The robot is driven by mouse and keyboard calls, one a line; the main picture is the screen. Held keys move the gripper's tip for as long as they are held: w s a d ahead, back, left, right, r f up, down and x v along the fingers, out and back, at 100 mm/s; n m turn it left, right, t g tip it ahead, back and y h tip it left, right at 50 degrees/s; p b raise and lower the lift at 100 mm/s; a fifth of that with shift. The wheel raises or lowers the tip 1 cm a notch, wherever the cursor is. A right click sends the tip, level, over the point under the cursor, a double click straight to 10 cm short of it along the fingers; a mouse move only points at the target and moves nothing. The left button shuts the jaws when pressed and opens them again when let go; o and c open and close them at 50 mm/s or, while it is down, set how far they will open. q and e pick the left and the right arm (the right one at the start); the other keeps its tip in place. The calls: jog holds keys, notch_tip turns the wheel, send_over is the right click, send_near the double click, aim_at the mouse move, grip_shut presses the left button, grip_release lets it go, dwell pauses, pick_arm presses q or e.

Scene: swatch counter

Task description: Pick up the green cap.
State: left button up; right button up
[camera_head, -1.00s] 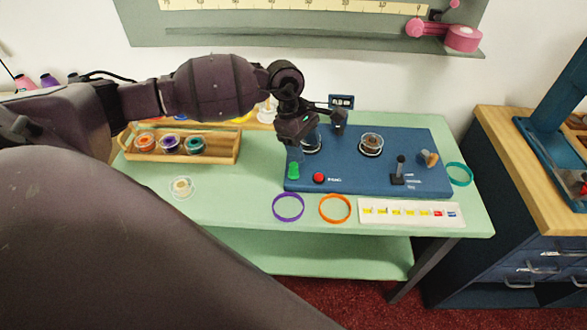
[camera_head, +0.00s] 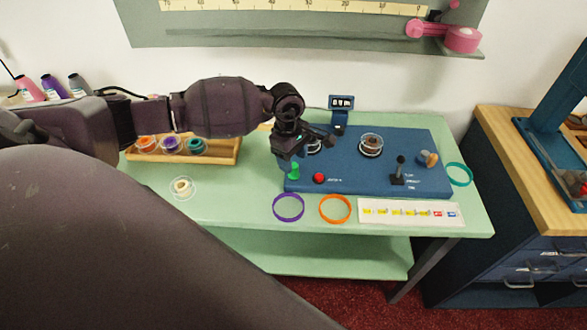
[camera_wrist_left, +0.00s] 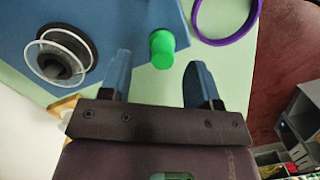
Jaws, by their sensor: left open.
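The green cap (camera_head: 294,171) stands at the front left corner of the blue panel (camera_head: 430,181), left of a red button. My left gripper (camera_head: 290,158) is above and just behind it, partly hiding it in the head view. In the left wrist view the green cap (camera_wrist_left: 162,48) shows just beyond the fingertips, between the lines of the two fingers. My left gripper (camera_wrist_left: 160,66) is open there, with nothing between its fingers. My right gripper does not show.
A red button (camera_head: 319,178), a black lever (camera_head: 398,172) and a clear-rimmed spool (camera_head: 371,145) are on the panel. A purple ring (camera_head: 275,208) and an orange ring (camera_head: 321,209) lie in front. A wooden tray (camera_head: 228,158) of spools stands left.

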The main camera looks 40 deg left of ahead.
aim_at(294, 165)
pick_arm(q)
jog(key=f, duration=0.3)
jog(key=shift+s+d+f, duration=0.15)
jog(key=shift+d+f, duration=0.1)
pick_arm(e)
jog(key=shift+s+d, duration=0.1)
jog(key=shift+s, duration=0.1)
pick_arm(q)
jog(key=shift+c, duration=0.3)
jog(key=c, duration=0.9)
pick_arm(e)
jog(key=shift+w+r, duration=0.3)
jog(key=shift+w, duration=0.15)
pick_arm(q)
jog(key=shift+r, duration=0.1)
jog(key=shift+c, duration=0.2)
